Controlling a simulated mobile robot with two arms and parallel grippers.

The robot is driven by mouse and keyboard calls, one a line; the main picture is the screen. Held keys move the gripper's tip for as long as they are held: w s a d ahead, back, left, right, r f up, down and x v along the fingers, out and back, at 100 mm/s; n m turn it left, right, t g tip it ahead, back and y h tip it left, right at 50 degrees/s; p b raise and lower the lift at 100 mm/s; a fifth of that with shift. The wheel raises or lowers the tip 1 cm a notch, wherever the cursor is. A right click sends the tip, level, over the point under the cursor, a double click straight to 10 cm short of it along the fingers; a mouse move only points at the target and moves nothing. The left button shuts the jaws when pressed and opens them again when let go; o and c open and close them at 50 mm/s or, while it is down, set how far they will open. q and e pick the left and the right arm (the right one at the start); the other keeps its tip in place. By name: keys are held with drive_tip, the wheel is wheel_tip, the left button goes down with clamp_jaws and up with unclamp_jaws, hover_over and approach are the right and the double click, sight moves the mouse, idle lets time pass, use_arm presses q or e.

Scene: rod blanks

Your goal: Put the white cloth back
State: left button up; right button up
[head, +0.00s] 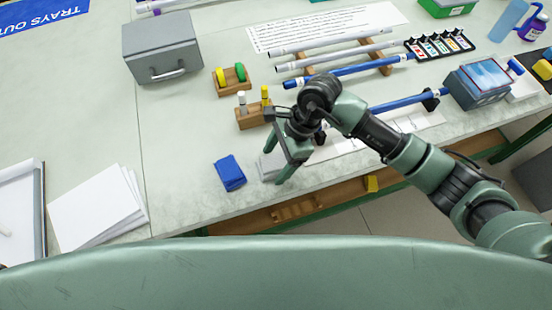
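A folded white cloth (268,167) lies near the front edge of the bench, just right of a folded blue cloth (230,173). My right gripper (283,170) points down at the right side of the white cloth and covers part of it. Its fingers overlap in this view, so I cannot tell whether they are open or shut, or whether they touch the cloth. My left gripper is not in view.
Wooden blocks with yellow, green and white pieces (231,79) stand behind the cloths. A grey box (163,48) is at back left. Rods (352,70) lie on racks behind my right arm. White sheets (98,208) lie at left. Bench between sheets and blue cloth is clear.

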drive_tip(key=shift+r, duration=0.15)
drive_tip(key=b+v, duration=0.2)
drive_tip(key=v, duration=1)
